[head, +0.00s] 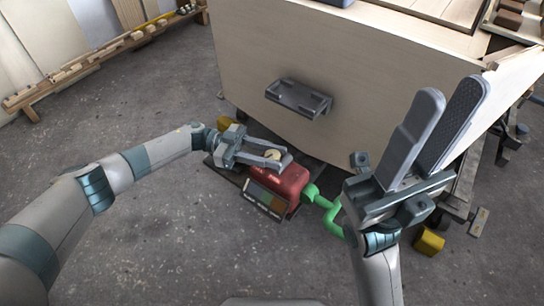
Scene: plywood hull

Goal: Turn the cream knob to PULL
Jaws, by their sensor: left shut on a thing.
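The cream knob (272,155) is a small round piece on top of a red device (291,183) on the floor, below the plywood hull. My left gripper (276,158) is at the knob, its fingers shut on it from the left. The fingers hide part of the knob, and its pointer and any PULL mark are too small to read. A dark panel with a screen (265,197) sits on the front of the red device. My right gripper (433,128) is raised at the right, its two long fingers apart with nothing between them.
A green pipe (324,202) runs from the red device to the right, behind my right arm. The plywood hull (370,75) with a grey bracket (299,97) stands behind. Yellow blocks, one at the right (429,241), lie near its base. The grey floor at lower left is clear.

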